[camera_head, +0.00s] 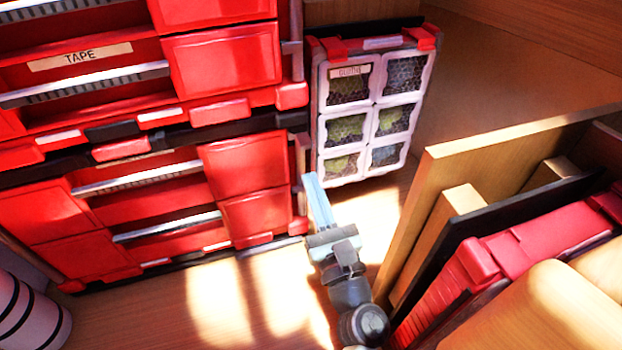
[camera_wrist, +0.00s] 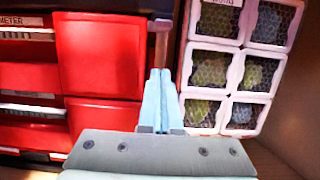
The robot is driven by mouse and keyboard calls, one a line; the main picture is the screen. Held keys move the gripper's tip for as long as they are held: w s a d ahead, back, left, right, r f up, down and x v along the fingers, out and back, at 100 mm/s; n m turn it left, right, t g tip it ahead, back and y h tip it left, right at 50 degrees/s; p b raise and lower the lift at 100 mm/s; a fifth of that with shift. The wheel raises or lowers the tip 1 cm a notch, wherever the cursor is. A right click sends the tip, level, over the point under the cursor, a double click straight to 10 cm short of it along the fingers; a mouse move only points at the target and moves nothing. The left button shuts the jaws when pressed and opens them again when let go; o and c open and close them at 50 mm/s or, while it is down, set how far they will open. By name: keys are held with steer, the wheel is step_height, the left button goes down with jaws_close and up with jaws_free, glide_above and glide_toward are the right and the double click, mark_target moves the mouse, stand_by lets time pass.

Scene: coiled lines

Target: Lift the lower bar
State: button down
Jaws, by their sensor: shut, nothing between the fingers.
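The stacked red cases (camera_head: 240,165) stand at the left, with metallic bars across their fronts. The lowest such bar (camera_head: 167,226) crosses the bottom case. A short upright bar (camera_head: 303,160) runs along the right side of the lower case; it also shows in the wrist view (camera_wrist: 162,45). I cannot tell which of these is the lower bar meant. My gripper (camera_head: 311,178) has its pale blue fingers together and empty. In the wrist view, the fingertips (camera_wrist: 159,73) point at the upright bar's lower end; whether they touch it is unclear.
A case with clear compartments (camera_head: 367,115) stands behind and right of my gripper. Wooden boards (camera_head: 480,160) and a red case (camera_head: 530,235) lean at the right. A striped white roll (camera_head: 30,310) is at lower left. The sunlit wooden floor (camera_head: 190,300) is clear in front.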

steer(key=v, duration=0.8)
steer(key=shift+r, duration=0.15)
steer(key=shift+s, duration=0.1)
